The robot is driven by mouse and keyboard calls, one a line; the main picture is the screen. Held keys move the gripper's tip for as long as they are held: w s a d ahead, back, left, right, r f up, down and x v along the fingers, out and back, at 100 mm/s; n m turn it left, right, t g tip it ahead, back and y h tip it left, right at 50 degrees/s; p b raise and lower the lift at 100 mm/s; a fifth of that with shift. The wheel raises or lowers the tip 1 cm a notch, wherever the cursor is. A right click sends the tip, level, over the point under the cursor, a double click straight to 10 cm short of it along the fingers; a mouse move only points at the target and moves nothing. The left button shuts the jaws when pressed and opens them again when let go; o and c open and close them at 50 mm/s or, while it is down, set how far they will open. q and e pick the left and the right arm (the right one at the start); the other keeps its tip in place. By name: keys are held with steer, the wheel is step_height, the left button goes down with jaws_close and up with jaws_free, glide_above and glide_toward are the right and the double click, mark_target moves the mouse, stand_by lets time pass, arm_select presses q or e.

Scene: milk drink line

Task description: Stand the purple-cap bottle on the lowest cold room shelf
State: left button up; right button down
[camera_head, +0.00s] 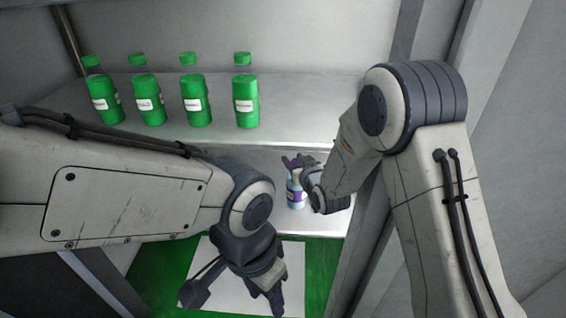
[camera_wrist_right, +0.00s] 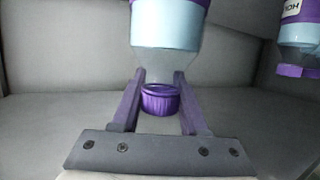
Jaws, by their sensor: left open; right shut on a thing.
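In the right wrist view, my right gripper (camera_wrist_right: 155,82) is shut on the neck of a pale blue bottle (camera_wrist_right: 165,25) with a purple cap (camera_wrist_right: 160,100). The bottle appears cap-down in this tilted picture. In the head view, my right gripper (camera_head: 298,163) is low inside the cold room, over the lower shelf (camera_head: 325,222). A pale blue and purple bottle (camera_head: 295,195) shows just below it, partly hidden by my wrist. Whether its base touches the shelf I cannot tell. My left gripper (camera_head: 232,294) is open and empty, in front of the shelves.
A second purple-cap bottle (camera_wrist_right: 297,45) stands beside the held one in the right wrist view. Several green bottles (camera_head: 196,103) stand in a row on the upper shelf (camera_head: 310,115). A white panel on a green floor (camera_head: 322,262) lies below. A frame post (camera_head: 362,245) is close on the right.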

steer(key=f+b, duration=0.2)
steer(key=f, duration=0.1)
steer(key=shift+w+a+f, duration=0.1)
steer(key=shift+a+f, duration=0.1)
steer(key=shift+a, duration=0.15)
steer(key=shift+f+b, duration=0.2)
steer(key=shift+b, duration=0.1)
steer(key=shift+c, duration=2.2)
jaws_free()
